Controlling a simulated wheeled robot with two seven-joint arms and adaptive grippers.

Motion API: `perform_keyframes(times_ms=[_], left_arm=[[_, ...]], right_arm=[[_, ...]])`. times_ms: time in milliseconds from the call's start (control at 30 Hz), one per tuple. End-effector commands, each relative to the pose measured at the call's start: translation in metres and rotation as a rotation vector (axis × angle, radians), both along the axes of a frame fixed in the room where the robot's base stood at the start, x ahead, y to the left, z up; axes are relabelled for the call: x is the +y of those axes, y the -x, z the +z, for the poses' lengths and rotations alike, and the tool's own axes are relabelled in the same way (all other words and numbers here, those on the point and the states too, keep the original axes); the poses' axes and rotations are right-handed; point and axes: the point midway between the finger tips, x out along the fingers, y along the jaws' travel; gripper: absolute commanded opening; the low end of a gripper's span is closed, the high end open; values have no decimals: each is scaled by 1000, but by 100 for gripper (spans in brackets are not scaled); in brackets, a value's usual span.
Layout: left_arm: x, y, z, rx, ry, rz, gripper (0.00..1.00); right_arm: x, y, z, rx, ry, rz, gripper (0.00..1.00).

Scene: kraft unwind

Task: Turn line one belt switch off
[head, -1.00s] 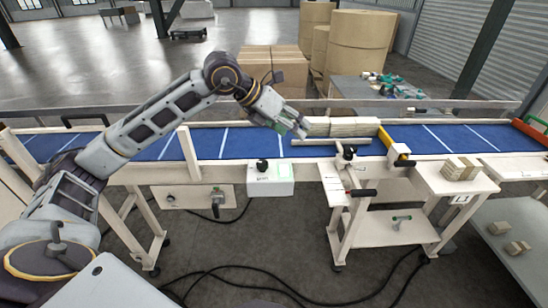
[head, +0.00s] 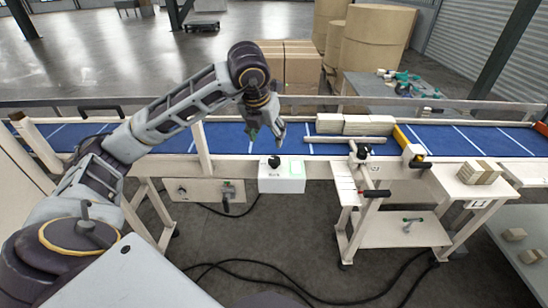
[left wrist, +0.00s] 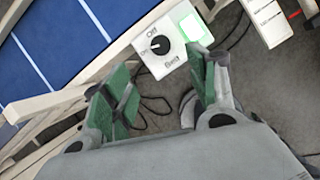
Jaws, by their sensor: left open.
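The belt switch is a white box (head: 288,182) with a black knob (head: 274,161) and a lit green panel, on the conveyor's near side. In the left wrist view the switch box (left wrist: 172,37) reads "Off", "On" and "Belt". Its black knob (left wrist: 159,44) has a light mark that seems to point toward "On". My left gripper (head: 266,137) hangs fingers down over the belt, just above and behind the knob. Its green-padded fingers (left wrist: 163,82) are spread and empty, apart from the knob. My right gripper is out of view.
The blue conveyor belt (head: 345,146) runs across, with pale blocks (head: 350,124) on it. A lower panel (head: 203,191) with another handle is at left. A side stand with a red-tipped lever (head: 375,193) is at right. Cables lie on the floor.

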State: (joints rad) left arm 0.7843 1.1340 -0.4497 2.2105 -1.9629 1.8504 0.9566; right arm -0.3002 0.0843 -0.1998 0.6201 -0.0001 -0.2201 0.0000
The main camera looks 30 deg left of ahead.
Motion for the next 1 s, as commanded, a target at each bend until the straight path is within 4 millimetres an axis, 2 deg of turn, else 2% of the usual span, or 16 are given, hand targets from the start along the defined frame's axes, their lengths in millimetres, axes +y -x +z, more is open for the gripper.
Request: perform_keyframes(times_ms=[367,567,767,1000], left_arm=[[0,0,-1,0,1,0,59],[0,-3,-8,1,1,0,59],[2,-9,-23,2,1,-1,59],[4,-20,-50,4,1,-1,59]], right_arm=[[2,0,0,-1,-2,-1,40],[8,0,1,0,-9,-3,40],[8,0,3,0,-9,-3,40],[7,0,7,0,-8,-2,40]])
